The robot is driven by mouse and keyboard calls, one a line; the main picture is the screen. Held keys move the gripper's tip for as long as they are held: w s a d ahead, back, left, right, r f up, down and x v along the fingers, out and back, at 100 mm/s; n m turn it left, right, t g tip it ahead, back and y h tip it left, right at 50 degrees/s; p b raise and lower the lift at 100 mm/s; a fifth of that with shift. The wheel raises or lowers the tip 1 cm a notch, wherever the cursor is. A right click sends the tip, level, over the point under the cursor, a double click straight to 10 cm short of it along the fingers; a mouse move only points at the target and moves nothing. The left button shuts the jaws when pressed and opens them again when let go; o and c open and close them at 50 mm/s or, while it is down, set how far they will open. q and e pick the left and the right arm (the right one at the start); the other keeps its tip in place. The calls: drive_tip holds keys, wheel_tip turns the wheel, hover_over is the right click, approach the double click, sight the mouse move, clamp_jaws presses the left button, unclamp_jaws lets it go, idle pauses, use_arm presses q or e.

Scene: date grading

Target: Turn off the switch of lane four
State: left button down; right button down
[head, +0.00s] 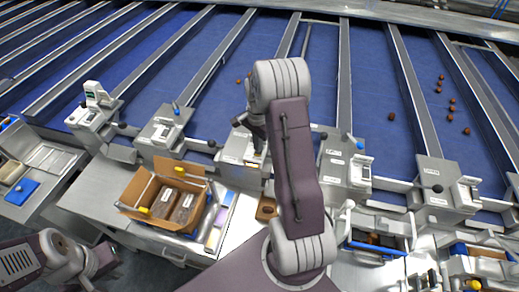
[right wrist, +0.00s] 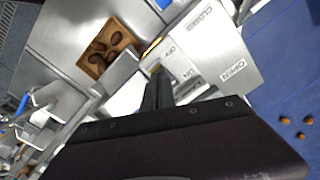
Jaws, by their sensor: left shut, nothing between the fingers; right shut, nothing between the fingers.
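My right gripper (head: 257,148) is shut and empty, with its fingertips over the control box (head: 236,148) at the end of a middle lane. In the right wrist view its dark fingers (right wrist: 157,80) point at the edge of the box's labelled plate (right wrist: 225,58), which reads OFF, ON, CLOSED and OPEN. The fingertips are beside the OFF and ON marks. The switch itself is mostly hidden by the fingers, and I cannot tell its position or whether they touch it. The lane number is not readable. My left gripper (head: 97,262) is shut and empty at the lower left.
Similar control boxes stand at the other lane ends, left (head: 163,133) and right (head: 345,168). An open carton (head: 150,209) with dark packs sits on the bench. A small wooden tray (right wrist: 88,69) holds dates. Loose dates (head: 451,101) lie on the blue belt at right.

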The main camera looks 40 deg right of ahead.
drive_tip(key=shift+f+b, duration=0.6)
drive_tip(key=shift+f, duration=0.3)
idle(0.5)
wheel_tip(320, 180, up, 7)
drive_tip(key=p, duration=0.6)
drive_tip(key=shift+r, duration=0.1)
drive_tip(key=shift+f, duration=0.2)
